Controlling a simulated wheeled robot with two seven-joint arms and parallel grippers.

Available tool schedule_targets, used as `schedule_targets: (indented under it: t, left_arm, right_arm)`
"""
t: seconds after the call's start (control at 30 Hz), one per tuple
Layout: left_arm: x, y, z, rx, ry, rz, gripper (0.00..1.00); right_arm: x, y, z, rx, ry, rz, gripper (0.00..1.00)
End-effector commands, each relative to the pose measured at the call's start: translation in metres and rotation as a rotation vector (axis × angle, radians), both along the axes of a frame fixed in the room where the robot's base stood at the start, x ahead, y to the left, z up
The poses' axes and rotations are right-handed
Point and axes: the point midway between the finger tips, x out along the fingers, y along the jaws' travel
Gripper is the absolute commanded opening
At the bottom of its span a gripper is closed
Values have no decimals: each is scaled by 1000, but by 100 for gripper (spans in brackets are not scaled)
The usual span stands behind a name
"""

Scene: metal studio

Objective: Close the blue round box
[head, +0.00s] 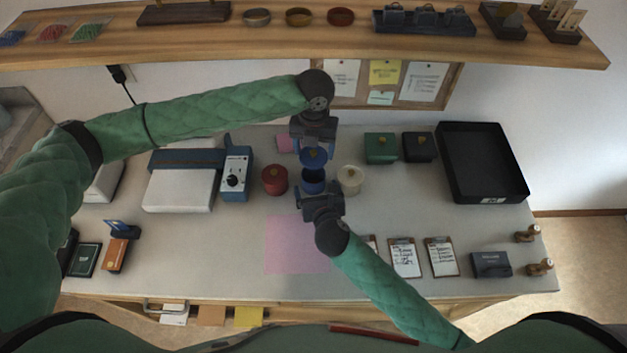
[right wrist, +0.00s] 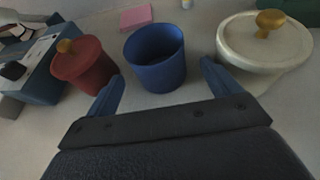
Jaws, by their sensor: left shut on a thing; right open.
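The blue round box (head: 314,181) stands upright and open on the table, between a red round box (head: 275,179) and a cream round box (head: 350,179). In the right wrist view the open blue box (right wrist: 156,57) shows its hollow inside. Its blue lid (head: 313,157) with a gold knob is held by my left gripper (head: 314,146), just behind and apparently above the box. My right gripper (head: 319,190) is open at the near side of the box; in the right wrist view its fingers (right wrist: 160,88) are spread to either side of it, with none seen pressing on it.
The red box (right wrist: 85,66) and cream box (right wrist: 262,48), both lidded, stand close on either side. Green (head: 381,148) and dark (head: 420,147) square boxes and a black tray (head: 485,198) are at the right. A pink sheet (head: 298,245) lies in front.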

Motion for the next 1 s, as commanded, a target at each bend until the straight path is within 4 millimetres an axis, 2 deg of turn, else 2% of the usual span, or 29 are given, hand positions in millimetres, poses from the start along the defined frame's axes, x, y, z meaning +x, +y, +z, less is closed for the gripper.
schedule_targets:
  t: [0.1,0.3,0.73,1.0]
  left_arm:
    - [0,0,0,0,0,0,48]
    - [0,0,0,0,0,0,48]
    - [0,0,0,0,0,0,48]
    - [0,0,0,0,0,0,48]
  right_arm:
    - [16,4,-6,-1,-1,-1,89]
    - [33,7,-13,-1,-1,0,89]
    - [38,8,-16,0,-1,0,89]
    - [38,8,-16,0,-1,0,36]
